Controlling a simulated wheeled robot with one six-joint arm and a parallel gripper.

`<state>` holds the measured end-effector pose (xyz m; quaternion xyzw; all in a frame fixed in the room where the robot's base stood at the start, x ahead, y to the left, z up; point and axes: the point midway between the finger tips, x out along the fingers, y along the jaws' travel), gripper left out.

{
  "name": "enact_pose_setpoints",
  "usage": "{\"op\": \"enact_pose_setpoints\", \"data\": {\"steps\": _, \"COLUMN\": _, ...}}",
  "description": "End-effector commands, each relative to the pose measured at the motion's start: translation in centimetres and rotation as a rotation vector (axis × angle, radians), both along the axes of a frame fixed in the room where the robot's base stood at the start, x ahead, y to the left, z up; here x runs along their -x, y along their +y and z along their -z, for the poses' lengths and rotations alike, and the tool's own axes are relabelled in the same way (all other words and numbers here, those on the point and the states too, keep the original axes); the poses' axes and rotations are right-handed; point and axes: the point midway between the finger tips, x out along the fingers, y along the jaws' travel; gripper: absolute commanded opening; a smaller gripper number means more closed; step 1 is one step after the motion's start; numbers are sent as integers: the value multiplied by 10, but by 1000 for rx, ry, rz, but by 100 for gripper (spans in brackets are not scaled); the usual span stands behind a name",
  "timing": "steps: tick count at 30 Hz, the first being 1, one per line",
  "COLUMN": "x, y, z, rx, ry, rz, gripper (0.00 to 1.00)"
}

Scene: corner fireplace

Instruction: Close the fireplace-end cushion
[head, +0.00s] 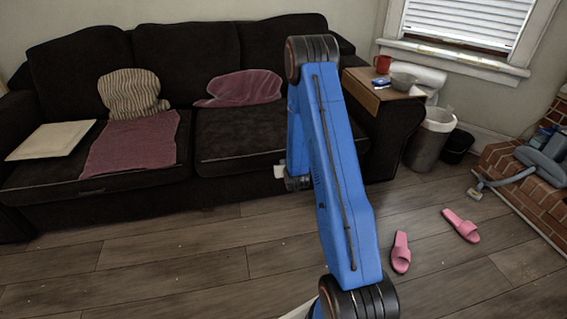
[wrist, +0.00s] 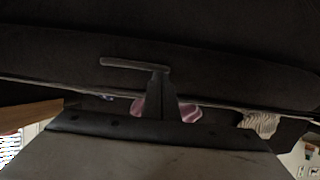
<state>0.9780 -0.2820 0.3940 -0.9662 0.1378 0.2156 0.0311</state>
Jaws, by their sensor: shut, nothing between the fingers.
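The dark fireplace-end seat cushion (head: 238,132) is at the right of the sofa, partly behind my arm. Its top looks about level in the head view; I cannot tell whether it is fully down. A light piping line runs along its front edge. My gripper (head: 290,183) is low in front of the sofa, partly hidden by my arm. In the wrist view my gripper (wrist: 161,80) has its fingers together and empty, close to a grey bar handle (wrist: 125,63) on the dark sofa front. I cannot tell whether they touch.
A striped pillow (head: 132,93), maroon cloth (head: 130,145), pink pillow (head: 243,88) and pale board (head: 52,140) lie on the sofa. A wooden armrest tray (head: 365,97) holds a red mug (head: 382,63). Pink slippers (head: 401,252) lie right of my arm. The floor at left is clear.

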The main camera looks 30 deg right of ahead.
Motion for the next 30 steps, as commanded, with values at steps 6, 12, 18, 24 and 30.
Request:
{"op": "enact_pose_setpoints", "data": {"steps": 6, "x": 12, "y": 6, "z": 30, "rx": -20, "ry": 64, "rz": -5, "gripper": 0}}
{"op": "enact_pose_setpoints", "data": {"steps": 12, "x": 30, "y": 11, "z": 17, "rx": -17, "ry": 59, "rz": -5, "gripper": 0}}
{"op": "enact_pose_setpoints", "data": {"steps": 18, "x": 57, "y": 18, "z": -11, "rx": -9, "ry": 33, "rz": -2, "gripper": 0}}
{"op": "enact_pose_setpoints", "data": {"steps": 24, "x": 85, "y": 26, "z": -38, "rx": -3, "ry": 11, "rz": -1, "gripper": 0}}
{"op": "enact_pose_setpoints", "data": {"steps": 30, "x": 104, "y": 32, "z": -56, "rx": 1, "ry": -6, "rz": -1, "gripper": 0}}
